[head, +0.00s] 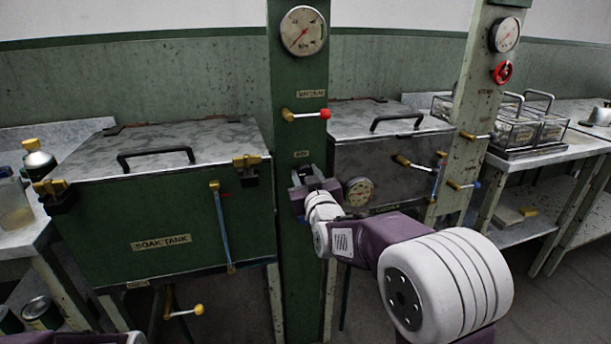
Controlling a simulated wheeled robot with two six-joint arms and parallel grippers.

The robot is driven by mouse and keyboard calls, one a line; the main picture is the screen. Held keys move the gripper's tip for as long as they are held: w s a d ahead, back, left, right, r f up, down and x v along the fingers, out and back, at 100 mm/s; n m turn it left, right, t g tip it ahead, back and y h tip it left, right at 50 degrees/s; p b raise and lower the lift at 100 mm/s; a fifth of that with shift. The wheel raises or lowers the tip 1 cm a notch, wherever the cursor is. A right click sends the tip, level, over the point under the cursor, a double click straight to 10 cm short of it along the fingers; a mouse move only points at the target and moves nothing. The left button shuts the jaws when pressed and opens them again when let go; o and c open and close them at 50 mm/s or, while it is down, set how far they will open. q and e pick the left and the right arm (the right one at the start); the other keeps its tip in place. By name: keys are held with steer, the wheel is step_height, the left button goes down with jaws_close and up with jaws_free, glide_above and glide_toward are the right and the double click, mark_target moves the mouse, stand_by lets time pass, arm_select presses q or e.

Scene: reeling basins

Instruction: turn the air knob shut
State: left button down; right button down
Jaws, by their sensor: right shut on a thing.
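My right gripper (308,184) reaches in from the lower right to the front of the green post (301,110), just below a small label (301,154) that seems to read AIR. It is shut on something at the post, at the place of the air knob. The gripper and wrist hide the knob, so its turn angle cannot be seen. My left gripper is out of view.
A red-tipped valve lever (306,115) and a round gauge (303,31) sit higher on the post. A second lidded tank (385,150) and a small gauge (359,191) are close right.

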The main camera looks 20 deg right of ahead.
steer(key=shift+m, duration=0.3)
steer(key=m+b, duration=0.2)
steer(key=m, duration=0.3)
steer(key=shift+d, duration=0.1)
steer(key=m+b, duration=0.2)
steer(key=m, duration=0.1)
steer(key=m+b, duration=0.1)
steer(key=m, duration=0.2)
steer(key=shift+f+g+y+b, duration=0.1)
steer(key=shift+g+y+b, duration=0.2)
steer(key=shift+b, duration=0.05)
steer(key=m, duration=0.2)
steer(key=shift+d+m+b, duration=0.1)
steer(key=shift+m+b, duration=0.2)
steer(key=shift+b, duration=0.05)
steer(key=shift+m+y+p, duration=0.3)
steer(key=shift+m, duration=1.1)
steer(key=c, duration=0.9)
jaws_free()
